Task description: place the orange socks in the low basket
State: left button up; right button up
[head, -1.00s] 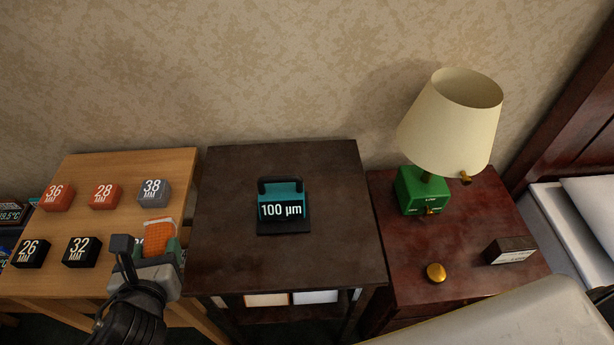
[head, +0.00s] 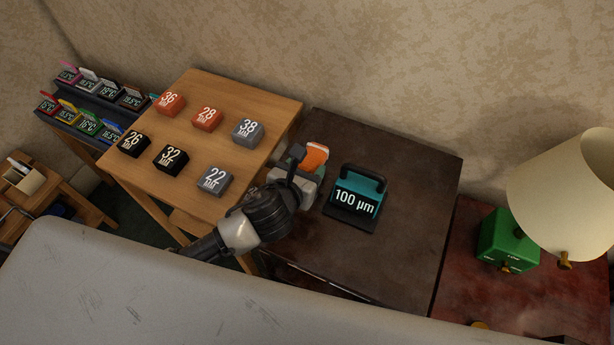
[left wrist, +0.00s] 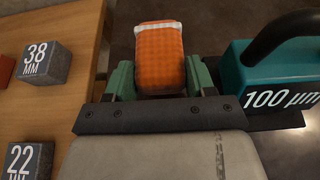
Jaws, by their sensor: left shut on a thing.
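The orange socks (head: 315,157) are a small bundle with a pale edge. In the left wrist view the orange socks (left wrist: 160,55) sit between the two green fingers. My left gripper (head: 303,172) is shut on them, over the left edge of the dark table; its fingers also show in the left wrist view (left wrist: 158,78). A teal block with a handle, marked 100 µm (head: 357,192), stands just right of the gripper. I see no low basket that I can make out. My right gripper is not in view.
The light wooden table (head: 225,100) on the left holds several numbered blocks, such as the grey 38 block (head: 247,130). The dark table (head: 400,240) has clear room right of the teal block.

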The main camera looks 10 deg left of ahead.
pick_arm(q)
jog(key=shift+f, duration=1.55)
jog(key=o, duration=0.9)
jog(key=shift+f, duration=0.1)
